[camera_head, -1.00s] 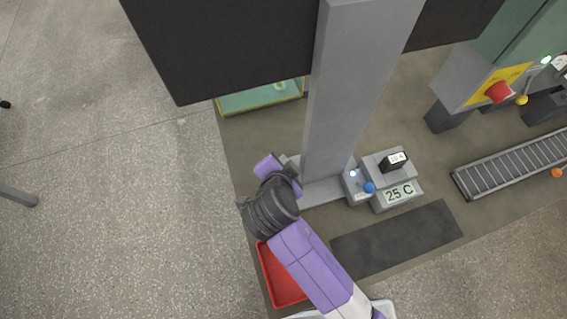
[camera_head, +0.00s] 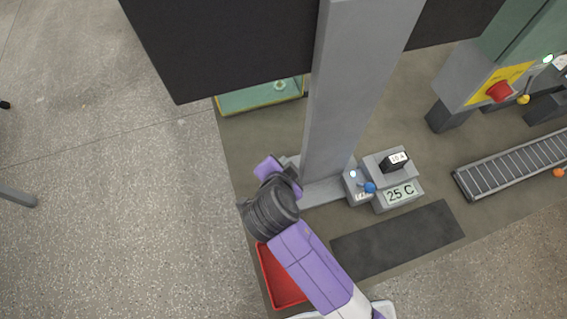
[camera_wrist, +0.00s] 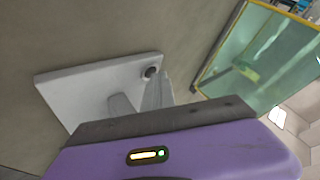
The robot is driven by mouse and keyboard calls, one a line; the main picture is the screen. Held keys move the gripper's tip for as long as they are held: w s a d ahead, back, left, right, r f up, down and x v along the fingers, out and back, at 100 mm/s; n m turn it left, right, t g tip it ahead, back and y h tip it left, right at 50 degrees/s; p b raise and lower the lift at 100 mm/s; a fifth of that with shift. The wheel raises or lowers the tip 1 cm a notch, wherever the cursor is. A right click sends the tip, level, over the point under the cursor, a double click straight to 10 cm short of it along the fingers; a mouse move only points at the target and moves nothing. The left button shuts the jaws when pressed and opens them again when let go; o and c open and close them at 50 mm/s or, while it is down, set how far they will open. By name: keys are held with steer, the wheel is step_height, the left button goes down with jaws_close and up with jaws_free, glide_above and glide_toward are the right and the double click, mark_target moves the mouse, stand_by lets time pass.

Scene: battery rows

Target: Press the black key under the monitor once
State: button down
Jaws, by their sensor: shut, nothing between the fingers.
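The black key (camera_wrist: 149,72) is a small round dark button near the corner of a pale grey plate (camera_wrist: 75,88) in the wrist view. The tips of my gripper (camera_wrist: 160,78) are right beside it, at its right edge in the picture; I cannot tell whether they touch it. My gripper is shut and empty. In the head view, my purple gripper (camera_head: 266,166) is at the left foot of a grey post (camera_head: 345,100), and the key is hidden there. The back of a large dark panel (camera_head: 220,50), probably the monitor, is above.
A grey box with a blue knob (camera_head: 370,188) and a "25 C" display (camera_head: 401,193) stands right of the post. A red tray (camera_head: 283,280) lies below my arm. A green glass-like case (camera_wrist: 260,55) with yellow edges is close on the right in the wrist view. A roller conveyor (camera_head: 510,165) is farther right.

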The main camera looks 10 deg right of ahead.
steer(key=shift+r+p, duration=0.7)
steer(key=shift+r, duration=0.15)
step_height(320, 180, up, 5)
steer(key=p, duration=0.4)
stand_by(0.8)
